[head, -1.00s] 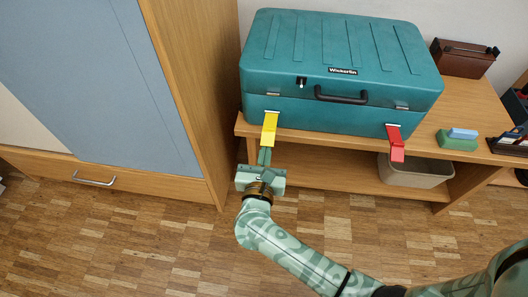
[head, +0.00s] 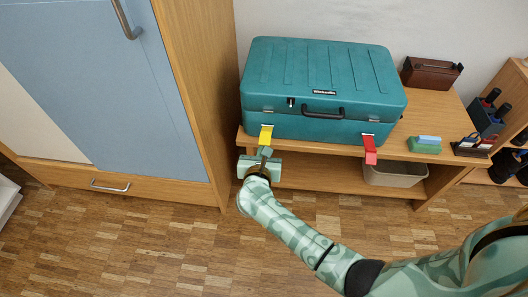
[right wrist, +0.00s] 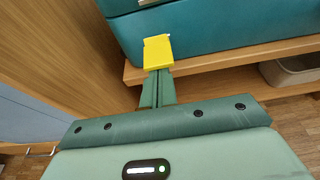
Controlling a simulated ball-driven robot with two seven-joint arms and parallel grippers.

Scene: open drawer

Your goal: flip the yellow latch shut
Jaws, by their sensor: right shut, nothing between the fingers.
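The teal case (head: 322,78) stands with its lid down on a wooden bench. The yellow latch (head: 266,134) is at the left of its front and sticks out and down from the body, below the lid seam. It also shows in the right wrist view (right wrist: 157,52). A red latch (head: 370,150) sticks out likewise at the right. My right gripper (head: 266,151) is shut and empty, its fingertips at the yellow latch's lower end. In the right wrist view the fingertips (right wrist: 158,76) overlap that end; I cannot tell whether they touch. My left gripper is not in view.
A wooden cabinet (head: 205,100) stands close on the left. The bench (head: 440,108) carries a brown box (head: 431,73) and green and blue blocks (head: 424,144) at the right. A grey bin (head: 394,175) sits on the lower shelf. The floor in front is clear.

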